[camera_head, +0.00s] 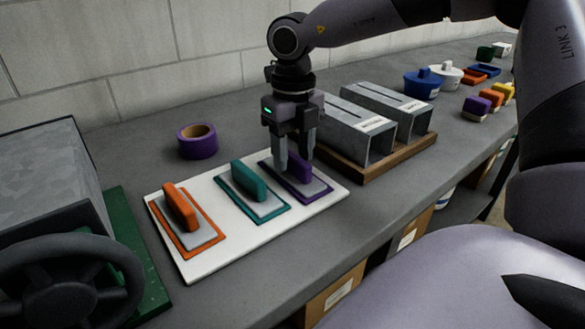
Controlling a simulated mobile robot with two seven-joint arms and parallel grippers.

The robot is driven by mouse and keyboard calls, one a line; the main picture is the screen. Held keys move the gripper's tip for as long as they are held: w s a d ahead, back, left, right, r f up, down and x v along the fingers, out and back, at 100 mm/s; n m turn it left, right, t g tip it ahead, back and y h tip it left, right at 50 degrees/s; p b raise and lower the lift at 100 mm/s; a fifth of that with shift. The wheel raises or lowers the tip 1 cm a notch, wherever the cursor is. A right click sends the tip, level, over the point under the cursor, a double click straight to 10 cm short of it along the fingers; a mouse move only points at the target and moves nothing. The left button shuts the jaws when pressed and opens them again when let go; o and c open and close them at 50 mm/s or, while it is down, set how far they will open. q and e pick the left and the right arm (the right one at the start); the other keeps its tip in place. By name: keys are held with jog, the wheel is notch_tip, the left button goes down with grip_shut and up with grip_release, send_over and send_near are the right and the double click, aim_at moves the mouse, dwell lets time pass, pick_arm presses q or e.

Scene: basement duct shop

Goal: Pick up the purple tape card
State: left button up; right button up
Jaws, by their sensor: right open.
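The purple tape card (313,186) is a grey plate with a purple border and an upright purple grip, at the right end of a white board (196,267). My right gripper (294,165) points down over it, jaws open, with the fingers at the purple grip. The fingers partly hide the grip, and I cannot tell whether they touch it. The card lies flat on the board. My left gripper is not in view.
A teal card (252,193) and an orange card (187,222) share the board. A purple tape roll (197,141) stands behind it. Metal duct pieces (381,146) on a wooden tray (396,157) stand close on the right. A green-based machine (150,275) with a handwheel is at left.

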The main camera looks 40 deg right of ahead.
aim_at(293, 155)
jog(key=shift+f, duration=0.55)
grip_shut()
jog(key=shift+r, duration=0.1)
notch_tip(293, 155, up, 20)
jog(key=p, duration=0.2)
jog(key=c, duration=0.8)
grip_release()
jog(key=shift+c, duration=0.2)
